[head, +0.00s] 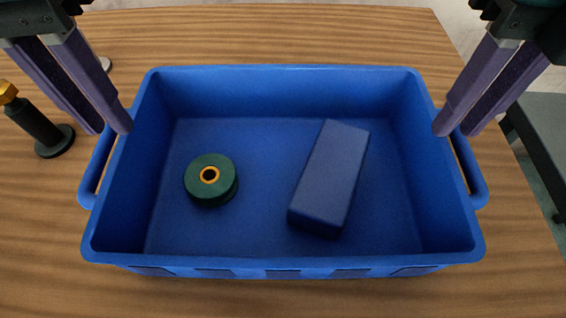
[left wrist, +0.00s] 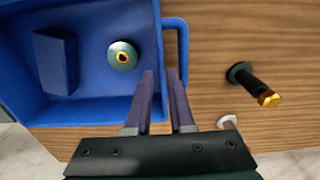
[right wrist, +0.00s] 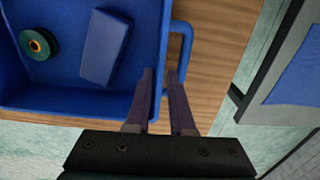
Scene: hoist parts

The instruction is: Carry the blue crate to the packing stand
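The blue crate (head: 280,262) sits upright on a wooden table and holds a green disc (head: 209,180) with an orange-ringed hole and a blue block (head: 330,180). It has a loop handle at each short end. My left gripper (head: 111,130) is at the far part of the left handle, its fingers apart; they also show in the left wrist view (left wrist: 161,72). My right gripper (head: 455,133) is likewise at the right handle, fingers apart, also seen in the right wrist view (right wrist: 160,72). I cannot tell whether the fingers touch the crate.
A black post with a gold tip (head: 35,125) stands left of the crate, and a pale round piece (head: 104,63) lies behind it. Right of the wooden table (head: 280,300), across a gap, is a grey stand (right wrist: 290,100) with a blue patch on top; I cannot confirm it is the packing stand.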

